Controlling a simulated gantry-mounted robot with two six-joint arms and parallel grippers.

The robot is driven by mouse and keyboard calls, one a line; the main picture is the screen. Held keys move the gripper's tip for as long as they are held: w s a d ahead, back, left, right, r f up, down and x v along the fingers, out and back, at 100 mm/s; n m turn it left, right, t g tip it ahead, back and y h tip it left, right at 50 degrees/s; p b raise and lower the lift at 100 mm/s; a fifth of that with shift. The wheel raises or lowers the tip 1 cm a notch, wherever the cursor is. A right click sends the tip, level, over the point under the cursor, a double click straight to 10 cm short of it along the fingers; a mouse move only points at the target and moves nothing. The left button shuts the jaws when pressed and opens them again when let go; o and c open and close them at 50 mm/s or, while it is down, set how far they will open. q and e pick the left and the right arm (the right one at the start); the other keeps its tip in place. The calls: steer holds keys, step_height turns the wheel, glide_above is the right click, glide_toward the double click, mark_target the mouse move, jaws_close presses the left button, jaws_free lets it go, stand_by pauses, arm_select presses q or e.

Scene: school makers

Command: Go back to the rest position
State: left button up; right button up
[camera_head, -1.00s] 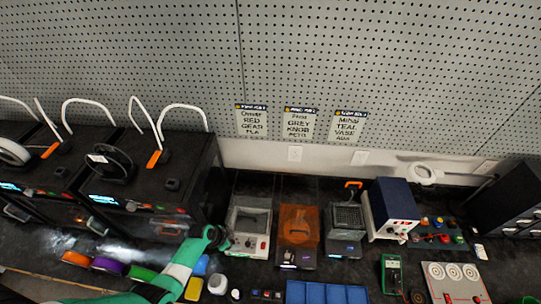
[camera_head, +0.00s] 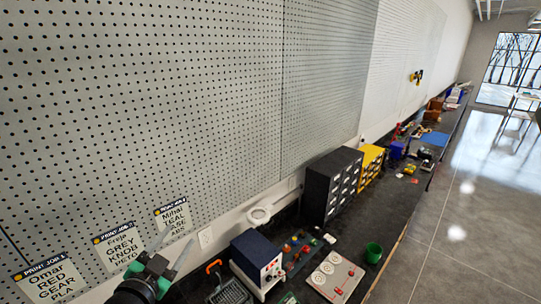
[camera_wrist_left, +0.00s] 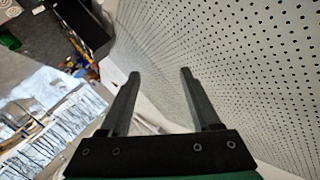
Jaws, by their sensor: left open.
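My left gripper (camera_head: 168,255) is at the lower left of the head view, raised in front of the pegboard and its job cards. Its two fingers are apart with nothing between them. The left wrist view shows the same open fingers (camera_wrist_left: 158,95), with the pegboard (camera_wrist_left: 250,60) to the right and the bench and floor tilted at the left. My right gripper is in neither view.
A long black bench (camera_head: 408,200) runs along the wall. On it are a blue power supply (camera_head: 250,250), a black drawer cabinet (camera_head: 332,185), a yellow cabinet (camera_head: 371,163) and a green cup (camera_head: 373,253).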

arm_select(q)
steer(key=s+d+r+t+h, duration=0.1)
steer(key=d+r+t, duration=0.15)
steer(key=r, duration=0.55)
steer(key=s+d+r+t, duration=0.1)
steer(key=s+d+r, duration=0.15)
steer(key=r, duration=0.45)
steer(key=s+d+r+n+t, duration=0.1)
steer(key=s+r+n+t, duration=0.2)
steer(key=s+r, duration=0.5)
steer(key=s+d+r+n+t+h, duration=0.1)
steer(key=s+r+n+t, duration=0.2)
steer(key=s+r, duration=0.6)
step_height(320, 180, up, 3)
steer(key=shift+s+d+r+t, duration=0.1)
steer(key=shift+s+d+t, duration=0.15)
steer(key=shift+t, duration=0.6)
steer(key=shift+w, duration=0.1)
